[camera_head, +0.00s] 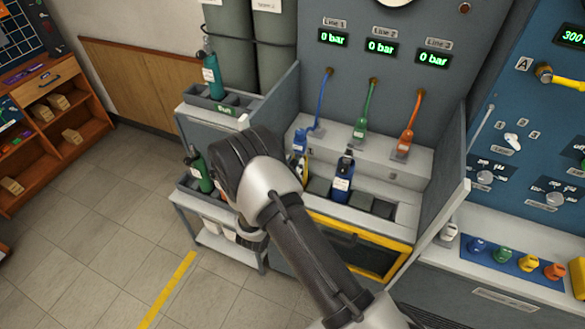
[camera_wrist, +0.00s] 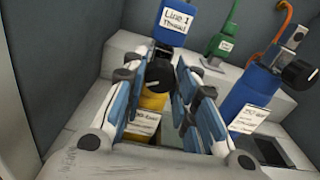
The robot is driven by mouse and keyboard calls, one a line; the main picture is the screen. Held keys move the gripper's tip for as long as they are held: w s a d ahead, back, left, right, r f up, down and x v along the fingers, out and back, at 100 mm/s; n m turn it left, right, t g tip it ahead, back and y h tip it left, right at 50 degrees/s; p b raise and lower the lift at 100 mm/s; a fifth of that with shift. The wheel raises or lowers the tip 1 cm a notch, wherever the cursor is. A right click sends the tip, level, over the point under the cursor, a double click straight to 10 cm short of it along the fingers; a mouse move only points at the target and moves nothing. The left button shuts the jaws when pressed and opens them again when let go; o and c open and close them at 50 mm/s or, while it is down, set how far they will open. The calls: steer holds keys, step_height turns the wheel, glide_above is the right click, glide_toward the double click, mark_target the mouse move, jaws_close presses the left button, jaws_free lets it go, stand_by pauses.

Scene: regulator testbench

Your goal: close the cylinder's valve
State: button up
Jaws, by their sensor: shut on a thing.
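My gripper (camera_wrist: 160,88) is shut on the black valve knob (camera_wrist: 159,75) of a yellow cylinder (camera_wrist: 153,101), with a blue-and-white finger on either side. The knob carries a white mark. The cylinder stands below the blue Line 1 connector (camera_wrist: 172,22), and the fingers hide much of it. Whether the connector is joined to it is hard to tell. In the head view my arm hides my fingers and most of this cylinder; the blue connector (camera_head: 300,140) shows just beyond the wrist.
A blue cylinder (camera_wrist: 250,95) with its own black knob (camera_wrist: 297,73) stands to the right. Green (camera_head: 360,131) and orange (camera_head: 404,145) connectors rest on the ledge. The displays for Lines 1 (camera_head: 333,38), 2 (camera_head: 380,47) and 3 (camera_head: 433,58) read 0 bar. Grey side walls flank the bay.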

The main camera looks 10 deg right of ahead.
steer(key=c, duration=0.4)
steer(key=m+b, duration=0.3)
steer(key=m, duration=0.2)
steer(key=shift+f+m, duration=0.15)
steer(key=shift+m, duration=0.25)
steer(key=m+b, duration=0.4)
steer(key=m, duration=0.7)
steer(key=shift+m, duration=0.4)
steer(key=m, duration=0.6)
steer(key=shift+r, duration=0.2)
steer(key=shift+m, duration=0.3)
steer(key=o, duration=1.1)
steer(key=shift+c, duration=0.2)
